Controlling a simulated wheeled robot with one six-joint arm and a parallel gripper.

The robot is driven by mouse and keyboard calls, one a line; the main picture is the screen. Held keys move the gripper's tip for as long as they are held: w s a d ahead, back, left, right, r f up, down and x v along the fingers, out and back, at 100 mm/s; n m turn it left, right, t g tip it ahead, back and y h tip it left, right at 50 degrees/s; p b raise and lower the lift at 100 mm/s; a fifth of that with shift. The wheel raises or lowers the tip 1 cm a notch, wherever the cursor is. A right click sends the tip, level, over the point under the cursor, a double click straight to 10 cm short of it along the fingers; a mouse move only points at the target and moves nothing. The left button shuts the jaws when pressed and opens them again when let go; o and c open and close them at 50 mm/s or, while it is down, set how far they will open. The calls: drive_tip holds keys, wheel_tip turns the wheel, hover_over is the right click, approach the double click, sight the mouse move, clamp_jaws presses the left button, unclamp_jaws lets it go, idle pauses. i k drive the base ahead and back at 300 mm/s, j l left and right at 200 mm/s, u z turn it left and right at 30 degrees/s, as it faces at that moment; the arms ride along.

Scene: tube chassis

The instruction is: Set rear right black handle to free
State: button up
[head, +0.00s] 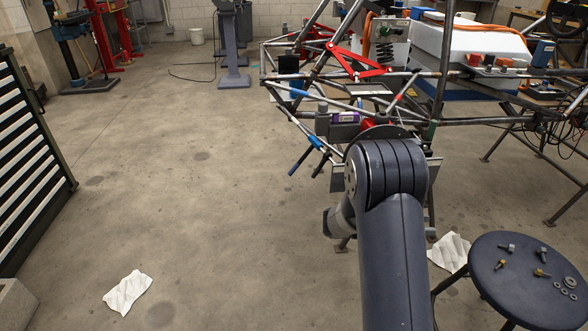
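A tube chassis (345,88) of grey metal tubes stands at the upper right in the head view. At its near left corner two thin handles slant down and to the left, side by side. My dark grey arm rises from the bottom and bends just right of the handles. Its wrist part shows below them, apart from them. No gripper fingers can be made out.
A round stool (520,265) with small fittings stands at the lower right. A white cloth (128,291) lies on the floor at lower left, another (450,252) beside the stool. A drawer cabinet (30,160) stands at left. The floor left of the chassis is mostly clear.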

sight(327, 153)
drive_tip(key=i+j+u, duration=0.55)
drive_tip(key=i+j, duration=0.15)
